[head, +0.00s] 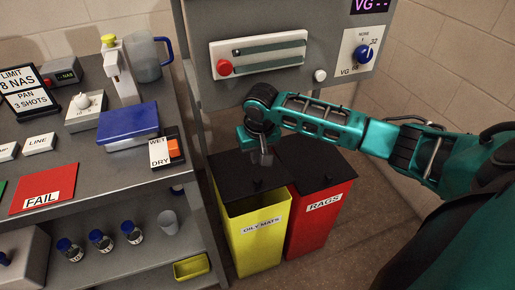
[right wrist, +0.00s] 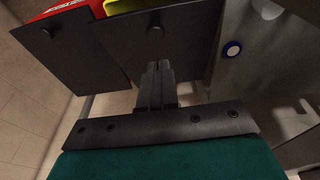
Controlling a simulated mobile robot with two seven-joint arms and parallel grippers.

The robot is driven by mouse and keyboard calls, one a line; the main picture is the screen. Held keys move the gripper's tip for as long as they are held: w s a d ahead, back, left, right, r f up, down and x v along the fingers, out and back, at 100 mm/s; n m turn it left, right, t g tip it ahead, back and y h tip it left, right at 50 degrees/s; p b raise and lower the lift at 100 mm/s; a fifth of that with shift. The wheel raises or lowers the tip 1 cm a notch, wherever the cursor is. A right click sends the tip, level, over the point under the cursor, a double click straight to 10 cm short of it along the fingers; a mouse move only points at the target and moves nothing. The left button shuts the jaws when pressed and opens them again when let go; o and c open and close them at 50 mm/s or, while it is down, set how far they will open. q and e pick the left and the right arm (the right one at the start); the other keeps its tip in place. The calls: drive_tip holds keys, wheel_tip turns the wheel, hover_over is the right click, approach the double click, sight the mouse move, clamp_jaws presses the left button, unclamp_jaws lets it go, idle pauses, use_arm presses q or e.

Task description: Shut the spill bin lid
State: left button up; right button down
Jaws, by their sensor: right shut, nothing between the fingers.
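A yellow bin (head: 258,240) labelled OILY MATS stands on the floor. Its dark lid (head: 245,180) is tilted up, with a gap at the front showing the yellow inside. Beside it a red bin (head: 312,225) labelled RAGS has a dark lid (head: 310,165) that looks down. No label reads spill bin. My right gripper (head: 262,158) is shut and empty at the back of the yellow bin's lid. In the right wrist view its fingers (right wrist: 157,70) point at this lid (right wrist: 185,28), which has a knob; touching or apart I cannot tell. My left gripper is out of view.
A grey bench (head: 110,180) with a FAIL card (head: 42,190), a blue-lidded box (head: 128,122) and lower-shelf bottles stands left of the bins. A grey machine panel (head: 280,50) is behind them. Floor (head: 345,250) is open to the right of the red bin.

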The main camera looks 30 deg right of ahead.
drive_tip(key=b, duration=0.1)
hover_over(259, 190)
drive_tip(key=w, duration=0.2)
drive_tip(key=f, duration=0.6)
drive_tip(key=shift+s+d+f, duration=0.15)
drive_tip(key=shift+d, duration=0.05)
drive_tip(key=shift+s+f, duration=0.15)
drive_tip(key=shift+f, duration=0.45)
drive_tip(key=shift+s+a+f, duration=0.1)
drive_tip(key=shift+s+f, duration=0.1)
drive_tip(key=f, duration=0.1)
drive_tip(key=s+f+t+p, duration=0.1)
drive_tip(key=f+p, duration=0.1)
drive_tip(key=shift+s+a+f, duration=0.15)
drive_tip(key=shift+s+a, duration=0.1)
drive_tip(key=shift+s, duration=0.1)
drive_tip(key=shift+t+h, duration=0.3)
drive_tip(key=shift+t, duration=0.3)
drive_tip(key=shift+s+a+f, duration=0.1)
drive_tip(key=shift+s+f, duration=0.1)
drive_tip(key=shift+f, duration=0.55)
drive_tip(key=shift+s+d+f, duration=0.1)
drive_tip(key=shift+s+f, duration=0.1)
drive_tip(key=shift+f, duration=0.5)
drive_tip(key=shift+s+a+f, duration=0.1)
drive_tip(key=shift+s+f, duration=0.1)
drive_tip(key=shift+f, duration=0.55)
drive_tip(key=shift+r, duration=0.1)
